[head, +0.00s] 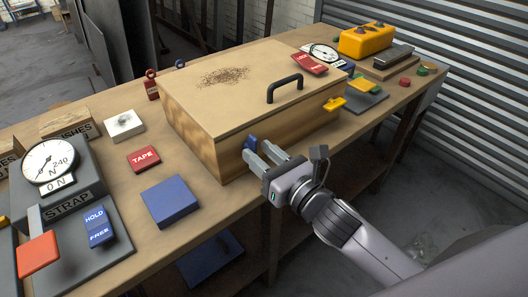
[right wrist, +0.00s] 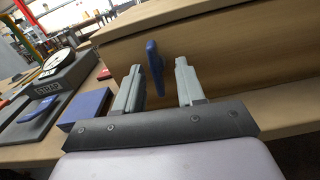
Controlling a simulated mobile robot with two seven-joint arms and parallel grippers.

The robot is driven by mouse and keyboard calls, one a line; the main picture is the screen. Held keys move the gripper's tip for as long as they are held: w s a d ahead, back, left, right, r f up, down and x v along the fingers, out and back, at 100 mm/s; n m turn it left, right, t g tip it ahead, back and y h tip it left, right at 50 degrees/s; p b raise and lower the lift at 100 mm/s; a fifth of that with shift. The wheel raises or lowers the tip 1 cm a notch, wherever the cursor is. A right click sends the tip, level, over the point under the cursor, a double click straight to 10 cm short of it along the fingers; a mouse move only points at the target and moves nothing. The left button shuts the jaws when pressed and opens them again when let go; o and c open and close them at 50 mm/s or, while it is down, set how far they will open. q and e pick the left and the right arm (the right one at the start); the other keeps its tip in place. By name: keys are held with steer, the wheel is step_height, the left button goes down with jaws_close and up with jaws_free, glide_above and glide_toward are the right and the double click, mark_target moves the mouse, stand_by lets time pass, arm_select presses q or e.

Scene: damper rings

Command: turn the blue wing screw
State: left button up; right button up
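The blue wing screw (head: 250,143) is on the front face of a wooden box (head: 290,112), near its left end. In the right wrist view the blue wing screw (right wrist: 154,68) stands upright between my gripper's two fingers, just beyond or level with their tips, with gaps on both sides. My right gripper (head: 259,156) is open in front of it; it also shows in the right wrist view (right wrist: 157,75). In the head view the fingers partly hide the screw. My left gripper is not in view.
A yellow wing screw (head: 334,103) sits on the same face, further right. A black handle (head: 285,87) is on the lid. A blue block (head: 170,201) and a strap device with a gauge (head: 48,161) stand left. The bench edge runs below my gripper.

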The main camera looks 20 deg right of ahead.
steer(key=shift+a, duration=0.3)
steer(key=shift+s+d, duration=0.1)
steer(key=shift+s, duration=0.1)
steer(key=shift+v, duration=0.85)
steer(key=shift+s+d+f, duration=0.1)
steer(key=shift+s+d, duration=0.1)
steer(key=shift+s, duration=0.3)
steer(key=shift+p+v, duration=0.3)
steer(key=shift+v, duration=2.2)
steer(key=shift+w, duration=0.1)
